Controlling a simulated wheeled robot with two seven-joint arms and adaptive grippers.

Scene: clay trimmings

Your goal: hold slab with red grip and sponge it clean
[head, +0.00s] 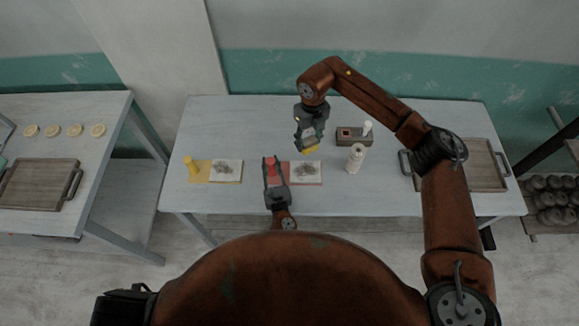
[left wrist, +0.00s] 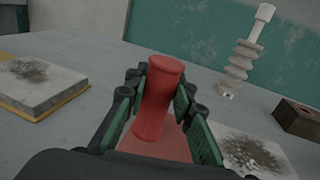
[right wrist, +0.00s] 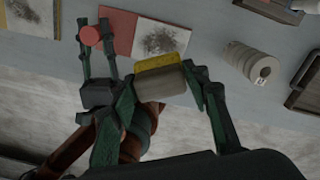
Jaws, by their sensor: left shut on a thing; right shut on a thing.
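A pale slab (head: 306,173) with a dark grey smudge lies on a red board with an upright red grip (head: 270,163). My left gripper (head: 271,168) is shut around the red grip, which stands between its fingers in the left wrist view (left wrist: 155,100). The smudge also shows in the right wrist view (right wrist: 160,38). My right gripper (head: 309,146) is shut on a sponge (right wrist: 162,78), yellow on one side and tan on the other. The sponge is near the slab's far edge in the head view; I cannot tell whether they touch.
A second smudged slab (head: 227,169) with a yellow grip (head: 192,166) lies to the left. A white ribbed bottle (head: 356,158) stands right of the red-grip slab, near a small brown box (head: 349,140). A wooden tray (head: 485,172) is at the right end.

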